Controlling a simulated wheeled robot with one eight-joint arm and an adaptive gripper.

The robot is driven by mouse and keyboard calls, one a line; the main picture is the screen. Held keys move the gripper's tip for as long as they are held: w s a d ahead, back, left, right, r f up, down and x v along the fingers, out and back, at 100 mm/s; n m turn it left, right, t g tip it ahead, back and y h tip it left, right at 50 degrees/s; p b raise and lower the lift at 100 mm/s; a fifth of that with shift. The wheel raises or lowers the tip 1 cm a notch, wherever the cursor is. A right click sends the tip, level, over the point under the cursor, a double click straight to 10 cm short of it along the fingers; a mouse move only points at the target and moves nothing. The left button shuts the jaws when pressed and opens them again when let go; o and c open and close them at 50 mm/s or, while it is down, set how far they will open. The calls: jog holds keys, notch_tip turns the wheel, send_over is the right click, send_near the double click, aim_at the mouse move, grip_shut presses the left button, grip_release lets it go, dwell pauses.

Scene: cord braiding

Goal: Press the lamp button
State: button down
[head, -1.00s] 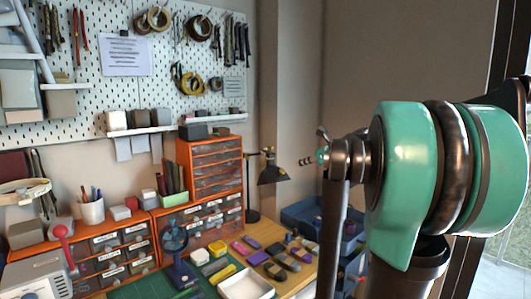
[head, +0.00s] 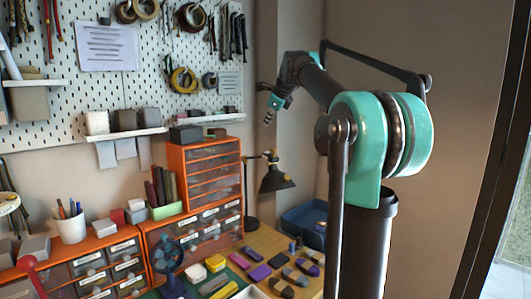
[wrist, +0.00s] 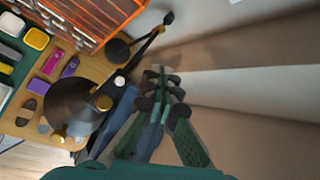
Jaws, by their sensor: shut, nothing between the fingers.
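The desk lamp (head: 277,180) is black with brass-coloured knobs and stands on the wooden table beside the orange drawers. In the wrist view its dark round shade (wrist: 72,103) is left of my fingers, with a brass knob (wrist: 103,103) and a small pale round cap (wrist: 120,82) on it. I cannot tell which of these is the button. My gripper (wrist: 161,74) is shut and empty, to the right of the lamp in the wrist view and apart from it. In the head view my gripper (head: 269,113) hangs in the air above the lamp, pointing down.
Orange drawer units (head: 205,168) stand left of the lamp. A pegboard (head: 120,105) covers the wall.

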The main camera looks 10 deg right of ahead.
aim_at(268, 152)
jog(key=shift+f, duration=0.1)
jog(key=shift+f, duration=4.35)
jog(key=shift+f, duration=0.1)
jog(key=shift+f, duration=0.3)
jog(key=shift+f, duration=0.4)
jog(key=shift+r, duration=0.8)
jog(key=shift+r, duration=0.1)
jog(key=shift+r, duration=2.45)
